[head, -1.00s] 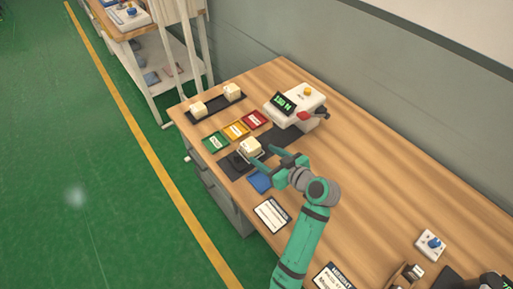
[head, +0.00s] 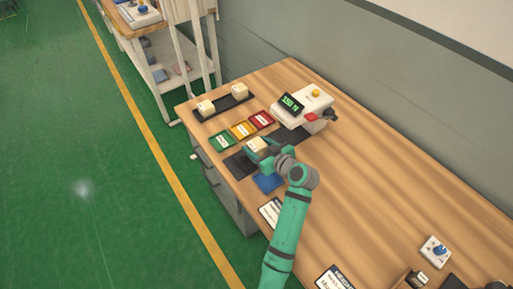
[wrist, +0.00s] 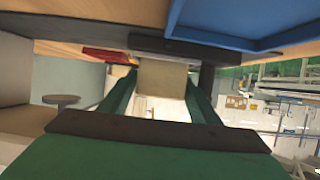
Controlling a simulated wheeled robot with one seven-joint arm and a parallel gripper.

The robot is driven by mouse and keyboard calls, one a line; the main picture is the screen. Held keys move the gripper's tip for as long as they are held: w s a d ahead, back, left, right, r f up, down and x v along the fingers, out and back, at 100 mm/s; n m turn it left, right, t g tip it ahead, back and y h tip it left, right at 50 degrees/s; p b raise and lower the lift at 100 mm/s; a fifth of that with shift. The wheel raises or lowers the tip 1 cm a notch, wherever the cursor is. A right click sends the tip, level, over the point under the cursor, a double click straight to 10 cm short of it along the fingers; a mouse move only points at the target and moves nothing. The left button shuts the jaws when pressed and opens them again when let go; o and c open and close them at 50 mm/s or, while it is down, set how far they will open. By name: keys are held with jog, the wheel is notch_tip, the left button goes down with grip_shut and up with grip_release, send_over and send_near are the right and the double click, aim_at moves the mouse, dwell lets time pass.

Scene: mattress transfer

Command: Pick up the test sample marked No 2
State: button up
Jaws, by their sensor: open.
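A cream block (head: 257,145) sits on the dark mat (head: 239,163) in front of the test machine. Two similar blocks, a left one (head: 206,107) and a right one (head: 239,90), stand on a long black tray (head: 222,107) at the far end. I cannot read a number on any block. My gripper (head: 262,148) is open at the block on the mat, and partly hides it. In the wrist view the block (wrist: 162,78) shows between the two fingers (wrist: 160,92); contact is unclear.
Green (head: 222,140), yellow (head: 243,130) and red (head: 262,119) trays lie beyond the mat. The white machine (head: 306,105) with a green display stands at the back. A blue tray (head: 267,182) lies near my gripper. The table's right middle is clear.

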jog(key=c, duration=0.8)
